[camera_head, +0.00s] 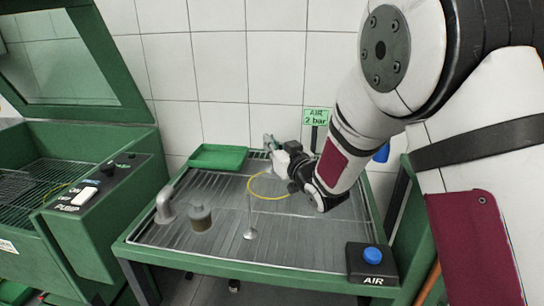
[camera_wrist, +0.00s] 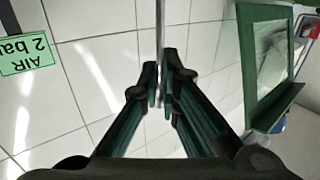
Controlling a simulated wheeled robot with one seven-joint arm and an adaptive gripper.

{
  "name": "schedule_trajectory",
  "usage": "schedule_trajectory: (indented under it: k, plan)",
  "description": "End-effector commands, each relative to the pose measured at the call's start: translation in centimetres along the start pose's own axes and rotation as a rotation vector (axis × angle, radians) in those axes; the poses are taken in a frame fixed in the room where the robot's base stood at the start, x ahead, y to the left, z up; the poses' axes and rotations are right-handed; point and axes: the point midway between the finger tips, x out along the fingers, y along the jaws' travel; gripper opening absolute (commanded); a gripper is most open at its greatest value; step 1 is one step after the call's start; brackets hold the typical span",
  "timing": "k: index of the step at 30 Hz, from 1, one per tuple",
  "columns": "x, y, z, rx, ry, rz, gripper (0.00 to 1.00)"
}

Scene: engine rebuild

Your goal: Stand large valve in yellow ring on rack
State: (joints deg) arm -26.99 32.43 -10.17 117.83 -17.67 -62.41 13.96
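The large valve (camera_head: 250,234) shows in the head view as a grey disc with a thin stem rising from it, head down. The yellow ring (camera_head: 254,192) lies on the rack (camera_head: 300,236), just behind the valve. I cannot tell whether the valve head touches the rack or hangs a little above it. It appears in front of the ring, outside it. My gripper (camera_head: 255,178) reaches in from the right at the top of the stem. In the wrist view, the fingertips of my gripper (camera_wrist: 164,95) are closed around the thin stem (camera_wrist: 161,40).
A green tray (camera_head: 218,157) sits at the rack's back left. A grey pipe elbow (camera_head: 165,206) and a brownish cylinder (camera_head: 200,217) stand at left. A black AIR box (camera_head: 370,263) with a blue button is at front right. The rack's front middle is clear.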

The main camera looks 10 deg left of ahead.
Motion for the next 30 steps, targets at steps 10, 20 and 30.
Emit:
schedule_trajectory:
  k: [10,20,30]
  plan:
    - [0.1,0.0,3.5,0.0,-0.002,-0.001,0.0]
    - [0.1,0.1,3.6,0.0,0.002,0.0,0.0]
    - [0.1,0.0,4.5,0.001,0.002,-0.001,0.0]
